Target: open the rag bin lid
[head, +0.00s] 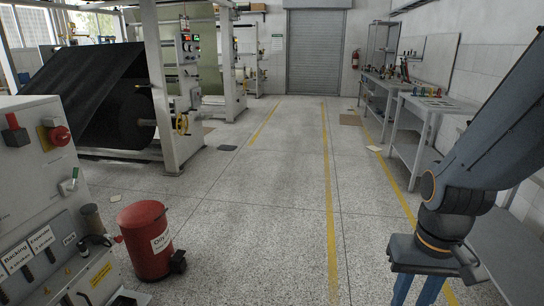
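The rag bin (148,248) is a red round can with a white label that reads something like "Oily". It stands on the speckled floor at the lower left. Its red lid (140,212) lies flat on top and looks closed. A dark pedal (178,262) sticks out at its foot on the right. My gripper (416,291) points down at the lower right, far to the right of the bin. Its two blue fingers are apart with floor showing between them. The fingertips are cut off by the bottom edge.
A grey control cabinet (30,180) with knobs and a labelled panel stands close to the bin's left. A machine with a black roll (120,110) is behind it. Workbenches (412,140) line the right wall. The middle aisle floor (270,200) is clear.

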